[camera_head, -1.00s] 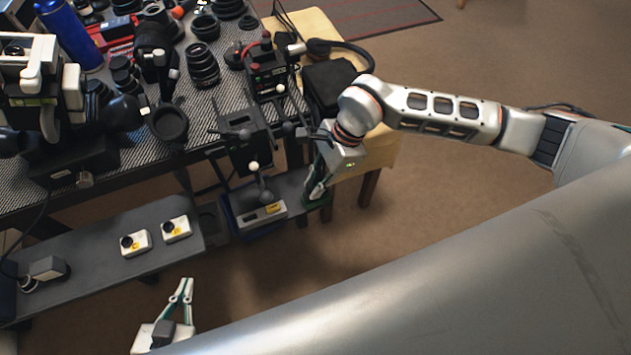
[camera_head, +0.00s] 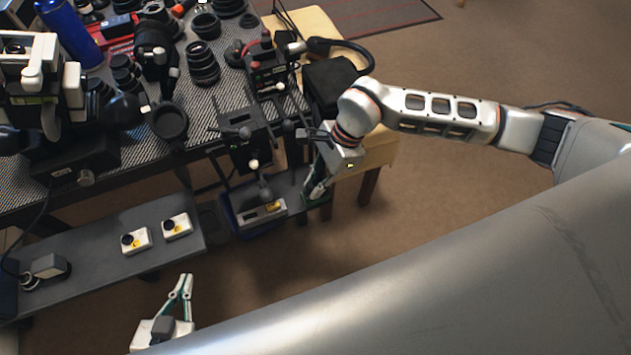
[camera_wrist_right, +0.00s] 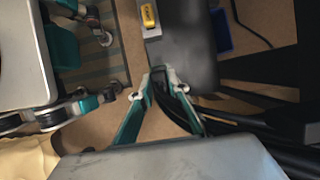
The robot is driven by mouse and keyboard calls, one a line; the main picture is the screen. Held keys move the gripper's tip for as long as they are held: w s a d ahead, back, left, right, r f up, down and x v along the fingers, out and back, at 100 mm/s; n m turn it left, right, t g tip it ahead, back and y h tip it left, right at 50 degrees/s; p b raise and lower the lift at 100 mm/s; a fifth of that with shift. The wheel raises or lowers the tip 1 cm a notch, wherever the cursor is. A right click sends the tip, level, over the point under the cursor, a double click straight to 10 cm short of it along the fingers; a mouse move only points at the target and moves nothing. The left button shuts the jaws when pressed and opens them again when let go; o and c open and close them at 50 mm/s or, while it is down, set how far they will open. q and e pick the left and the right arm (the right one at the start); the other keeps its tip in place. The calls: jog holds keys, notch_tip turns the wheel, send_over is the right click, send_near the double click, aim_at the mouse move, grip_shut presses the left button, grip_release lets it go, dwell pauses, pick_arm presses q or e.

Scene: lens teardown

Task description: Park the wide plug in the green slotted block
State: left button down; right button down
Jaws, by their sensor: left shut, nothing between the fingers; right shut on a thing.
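In the head view my right gripper (camera_head: 312,194) points down at the right end of the low grey shelf. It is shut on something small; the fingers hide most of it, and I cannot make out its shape. In the right wrist view the fingertips (camera_wrist_right: 163,73) come close together, and the held thing is not clear. I cannot pick out the wide plug for certain. My left gripper (camera_head: 185,277) is shut and empty, low at the left.
A grey device with a yellow label (camera_head: 272,208) stands left of the right gripper, by a blue tray (camera_head: 240,228). Two white button boxes (camera_head: 135,240) (camera_head: 177,226) sit on the shelf (camera_head: 95,232). The table above is crowded with lenses (camera_head: 202,62). Floor is open at right.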

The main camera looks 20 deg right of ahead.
jog(key=shift+f, duration=0.2)
dwell(0.6)
jog(key=c, duration=1.9)
grip_release()
jog(key=shift+d+r, duration=0.1)
jog(key=shift+r, duration=0.15)
jog(key=v, duration=1.1)
jog(key=shift+d+r, duration=0.15)
jog(key=shift+r, duration=0.05)
